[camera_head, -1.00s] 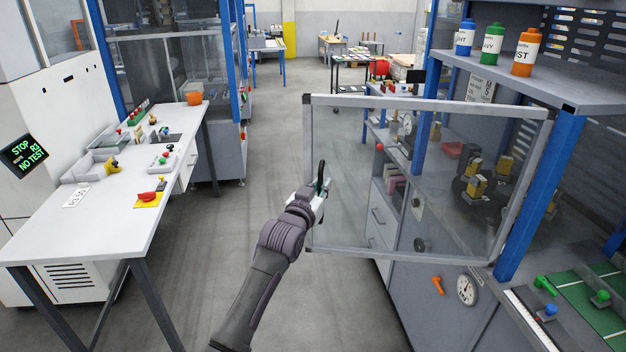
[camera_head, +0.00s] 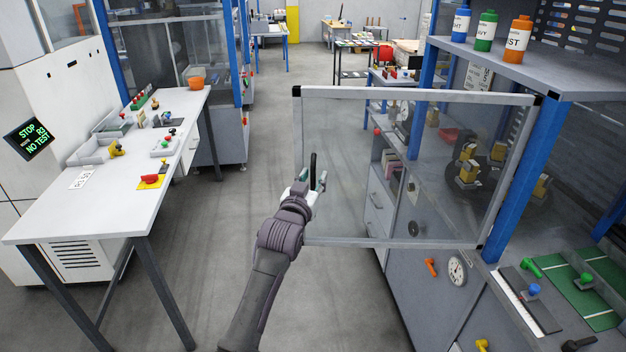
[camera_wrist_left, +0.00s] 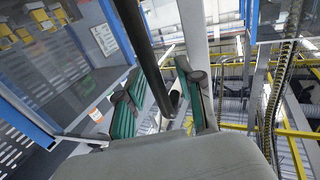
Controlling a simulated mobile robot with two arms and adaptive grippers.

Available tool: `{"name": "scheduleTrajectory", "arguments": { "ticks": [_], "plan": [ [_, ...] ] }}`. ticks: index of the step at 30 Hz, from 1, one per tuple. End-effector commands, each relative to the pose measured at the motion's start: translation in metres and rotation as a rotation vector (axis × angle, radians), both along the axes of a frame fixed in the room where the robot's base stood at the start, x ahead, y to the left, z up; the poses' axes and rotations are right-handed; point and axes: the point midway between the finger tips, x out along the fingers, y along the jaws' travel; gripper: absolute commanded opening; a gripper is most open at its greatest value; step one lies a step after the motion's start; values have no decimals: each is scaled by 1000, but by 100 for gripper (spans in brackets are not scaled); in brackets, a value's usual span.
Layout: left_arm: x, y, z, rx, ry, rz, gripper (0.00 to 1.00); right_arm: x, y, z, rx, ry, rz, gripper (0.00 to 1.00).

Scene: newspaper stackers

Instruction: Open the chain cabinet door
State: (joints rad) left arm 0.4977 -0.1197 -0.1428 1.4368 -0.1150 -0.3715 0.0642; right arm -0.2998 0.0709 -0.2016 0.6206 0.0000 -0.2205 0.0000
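The cabinet door is a clear pane in a grey metal frame (camera_head: 299,135). It stands swung out from the blue post (camera_head: 524,180) at its right side, across the aisle. A black bar handle (camera_head: 313,166) is at its left edge. My left gripper (camera_head: 318,184) is at this handle. In the left wrist view, the black handle (camera_wrist_left: 140,42) runs down between the two green-padded fingers (camera_wrist_left: 160,85), which stand apart with gaps beside it. The door frame (camera_wrist_left: 194,35) is just behind the right finger. My right gripper is not in view.
A white workbench (camera_head: 130,195) with small parts stands on the left. Bottles stand on a shelf (camera_head: 560,80) above the cabinet at right. Grey drawers (camera_head: 375,210) are behind the pane. The aisle floor (camera_head: 265,120) between is clear.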

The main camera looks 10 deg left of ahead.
Motion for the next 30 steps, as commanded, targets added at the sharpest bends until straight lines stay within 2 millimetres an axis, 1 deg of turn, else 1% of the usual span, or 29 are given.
{"name": "scheduleTrajectory", "arguments": {
  "ticks": [5, 8, 11, 14, 17, 24, 27, 30],
  "plan": [
    [0, 0, -1, -1, 3, -1, 39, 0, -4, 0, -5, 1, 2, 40],
    [-1, 0, -2, -1, 4, -1, 39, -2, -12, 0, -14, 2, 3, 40],
    [-6, 0, -2, -1, 5, -1, 39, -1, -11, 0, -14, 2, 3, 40],
    [-18, 2, -2, -2, 3, -1, 39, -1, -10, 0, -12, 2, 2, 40],
    [-37, 5, -3, -1, 4, -1, 39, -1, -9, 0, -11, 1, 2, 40],
    [-87, 12, -2, -1, 3, -1, 39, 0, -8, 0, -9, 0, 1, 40],
    [-103, 14, -2, -1, 4, -1, 39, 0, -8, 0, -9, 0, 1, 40],
    [-113, 16, -2, -2, 3, 0, 39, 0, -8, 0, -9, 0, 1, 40]
  ]
}}
